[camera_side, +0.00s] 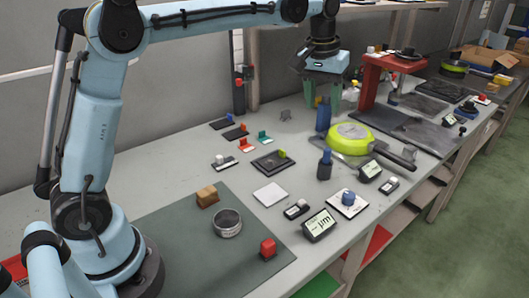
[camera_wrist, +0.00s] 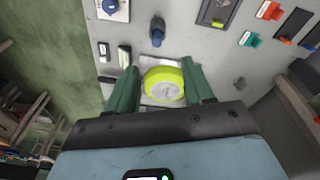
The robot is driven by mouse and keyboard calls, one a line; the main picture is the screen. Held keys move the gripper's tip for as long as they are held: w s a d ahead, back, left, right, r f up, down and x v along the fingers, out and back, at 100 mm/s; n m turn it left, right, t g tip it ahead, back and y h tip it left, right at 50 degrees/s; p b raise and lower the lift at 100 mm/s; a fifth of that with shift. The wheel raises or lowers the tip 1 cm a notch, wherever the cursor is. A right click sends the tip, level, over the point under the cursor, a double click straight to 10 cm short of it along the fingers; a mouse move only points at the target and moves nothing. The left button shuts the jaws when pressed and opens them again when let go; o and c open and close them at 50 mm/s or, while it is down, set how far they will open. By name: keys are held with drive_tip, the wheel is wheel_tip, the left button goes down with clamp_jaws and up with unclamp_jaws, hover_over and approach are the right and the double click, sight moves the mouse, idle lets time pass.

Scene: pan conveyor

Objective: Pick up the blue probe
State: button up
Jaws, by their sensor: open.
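A dark-blue upright piece (camera_side: 325,164) with a narrow top stands on the table beside the green-rimmed pan; it also shows in the wrist view (camera_wrist: 157,34), beyond my fingertips. A second blue cylinder (camera_side: 323,116) shows just below my gripper in the side view; I cannot make it out in the wrist view. I cannot tell for sure which one is the blue probe. My gripper (camera_side: 322,98) has its green fingers spread above the table. In the wrist view the gap between the fingertips (camera_wrist: 160,72) frames the pan (camera_wrist: 165,86), with nothing visibly held.
A blue knob on a white plate (camera_side: 338,211) and small display boxes (camera_side: 319,225) stand near the front edge. The pan's handle (camera_side: 393,156) points right. A red stand (camera_side: 391,65) rises behind the pan. A green mat (camera_side: 185,255) holds a metal ring (camera_side: 228,224).

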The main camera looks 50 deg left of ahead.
sight(328, 152)
drive_tip(key=shift+n+g, duration=0.7)
drive_tip(key=shift+g, duration=0.2)
drive_tip(key=shift+w+d+f, duration=0.1)
drive_tip(key=shift+w+f, duration=0.55)
drive_tip(key=shift+f, duration=2)
drive_tip(key=shift+w+d+f, duration=0.1)
drive_tip(key=shift+w+f, duration=0.6)
drive_tip(key=shift+f, duration=2)
drive_tip(key=shift+w+d+f, duration=0.1)
drive_tip(key=shift+w+f, duration=0.55)
drive_tip(key=shift+f, duration=2)
clamp_jaws()
